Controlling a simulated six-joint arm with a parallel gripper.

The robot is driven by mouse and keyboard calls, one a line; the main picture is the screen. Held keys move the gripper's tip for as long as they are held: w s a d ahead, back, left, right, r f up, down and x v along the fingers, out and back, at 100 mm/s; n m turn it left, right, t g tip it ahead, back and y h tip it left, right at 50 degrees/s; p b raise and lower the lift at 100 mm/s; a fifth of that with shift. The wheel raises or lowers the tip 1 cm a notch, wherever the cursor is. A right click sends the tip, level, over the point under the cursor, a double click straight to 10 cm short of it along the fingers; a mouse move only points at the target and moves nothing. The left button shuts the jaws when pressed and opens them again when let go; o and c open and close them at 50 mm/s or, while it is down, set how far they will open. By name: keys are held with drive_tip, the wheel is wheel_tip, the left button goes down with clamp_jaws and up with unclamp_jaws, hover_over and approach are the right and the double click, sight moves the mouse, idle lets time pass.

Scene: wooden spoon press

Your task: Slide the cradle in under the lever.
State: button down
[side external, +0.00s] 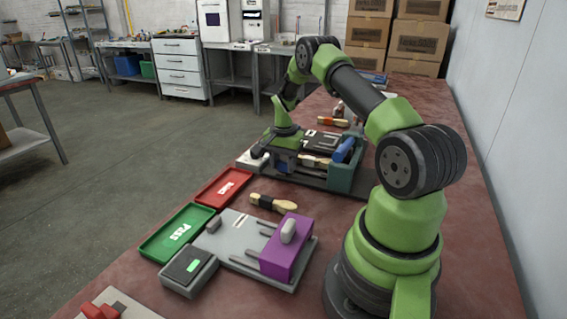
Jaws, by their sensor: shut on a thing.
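The press stands mid-table on a dark base plate (325,183), with a teal housing (343,177) and a blue lever handle (345,149) at its right side. My gripper (258,154) is at the left end of the press, pointing down, small and partly hidden by my wrist. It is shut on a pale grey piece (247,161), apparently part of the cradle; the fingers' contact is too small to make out. A wooden piece (316,160) lies within the press, left of the teal housing. How far the cradle reaches under the lever is hidden.
In front are a grey plate with rails (240,245), a purple block (286,252), a box with a green display (188,270), a green Pass tray (178,233) and a red tray (222,188). A wooden piece with a dark band (273,202) lies between.

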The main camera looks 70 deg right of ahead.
sight(297, 177)
drive_tip(key=shift+s, duration=2.1)
drive_tip(key=c, duration=0.6)
unclamp_jaws()
drive_tip(key=shift+c, duration=0.2)
